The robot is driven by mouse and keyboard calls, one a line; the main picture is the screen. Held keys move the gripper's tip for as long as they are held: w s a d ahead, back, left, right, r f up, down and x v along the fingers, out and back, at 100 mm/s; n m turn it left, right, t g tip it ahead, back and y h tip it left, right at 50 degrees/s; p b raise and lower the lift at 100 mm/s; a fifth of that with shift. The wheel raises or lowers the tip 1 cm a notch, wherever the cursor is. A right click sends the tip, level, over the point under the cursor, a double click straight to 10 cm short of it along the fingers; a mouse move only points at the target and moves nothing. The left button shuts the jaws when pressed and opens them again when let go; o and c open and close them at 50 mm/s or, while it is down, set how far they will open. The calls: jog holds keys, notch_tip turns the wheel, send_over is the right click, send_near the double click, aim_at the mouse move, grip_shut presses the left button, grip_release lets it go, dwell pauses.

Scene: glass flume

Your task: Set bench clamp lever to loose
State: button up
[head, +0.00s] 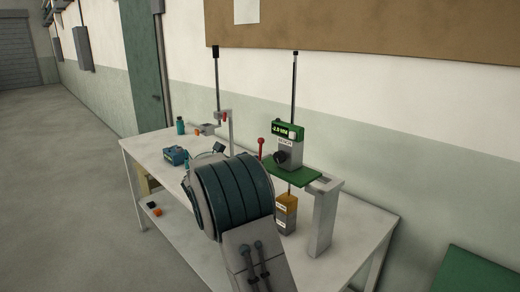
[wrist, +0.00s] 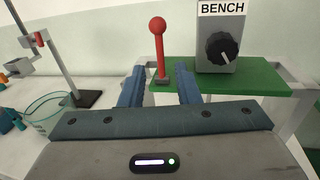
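The bench clamp lever is a red rod with a ball top (wrist: 158,45), standing close to upright from a small dark base on the green plate (wrist: 255,77). It also shows in the head view (head: 261,146), left of the grey box. My gripper (wrist: 160,85) is open in the wrist view, one blue finger on each side of the lever's lower part. The lever appears between the fingers or just beyond them; I cannot tell the depth. No contact shows. In the head view my arm hides most of the gripper.
A grey box labelled BENCH (wrist: 219,45) with a black knob stands right of the lever, near the right finger. A stand with a clamp (wrist: 62,68) and a glass beaker (wrist: 45,115) are at left. The workbench (head: 152,146) has a blue device (head: 176,156).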

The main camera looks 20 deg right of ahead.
aim_at(260, 151)
jog(key=p+x, duration=0.1)
jog(key=x, duration=0.7)
jog(key=shift+a+p, duration=0.1)
jog(key=shift+p, duration=0.25)
grip_shut()
